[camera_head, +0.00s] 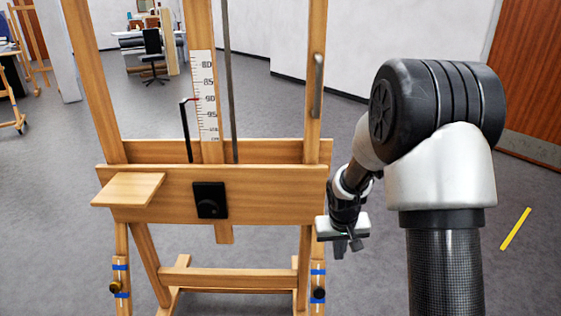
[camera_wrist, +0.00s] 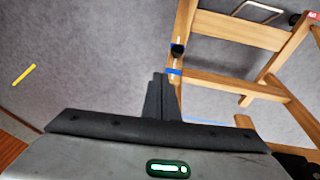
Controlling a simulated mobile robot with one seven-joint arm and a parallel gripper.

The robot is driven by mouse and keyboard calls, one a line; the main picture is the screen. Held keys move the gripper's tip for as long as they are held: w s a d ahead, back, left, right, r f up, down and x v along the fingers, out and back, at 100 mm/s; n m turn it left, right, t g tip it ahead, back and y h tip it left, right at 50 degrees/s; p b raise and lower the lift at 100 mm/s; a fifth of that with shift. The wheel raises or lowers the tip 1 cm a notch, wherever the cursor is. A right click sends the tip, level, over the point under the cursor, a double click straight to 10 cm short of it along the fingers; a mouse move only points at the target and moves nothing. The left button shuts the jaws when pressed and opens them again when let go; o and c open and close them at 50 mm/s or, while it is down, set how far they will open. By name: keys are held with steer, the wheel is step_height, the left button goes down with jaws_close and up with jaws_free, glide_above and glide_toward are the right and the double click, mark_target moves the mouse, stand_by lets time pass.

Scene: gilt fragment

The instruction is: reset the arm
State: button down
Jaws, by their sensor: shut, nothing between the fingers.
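My gripper (camera_head: 348,246) is at the lower middle right of the head view, at the end of my arm. It points down beside the right leg of a wooden easel. In the wrist view the two dark fingers (camera_wrist: 162,95) are together, with nothing between them. The gripper looks close to the easel's right side in the head view; I cannot tell the exact gap. My arm is bent, with its large dark joint high on the right of the head view.
The wooden easel (camera_head: 240,190) fills the centre, with a scale (camera_head: 204,95), a dark knob plate (camera_head: 210,200) and a small shelf (camera_head: 129,189). A yellow strip (camera_head: 516,229) lies on the open grey floor at right. A desk and chair (camera_head: 152,50) stand far back.

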steer(key=s+d+v, duration=0.1)
steer(key=v, duration=1)
steer(key=s+a+r+t+y+p, duration=0.1)
steer(key=s+r, duration=0.7)
steer(key=s, duration=0.4)
steer(key=s+a+r+t, duration=0.1)
steer(key=s+r+t, duration=0.1)
steer(key=s+r, duration=0.75)
step_height(320, 180, up, 20)
steer(key=s+p, duration=0.1)
steer(key=p, duration=2.1)
steer(key=shift+s+a+r, duration=0.2)
steer(key=shift+s, duration=0.1)
steer(key=shift+a, duration=0.1)
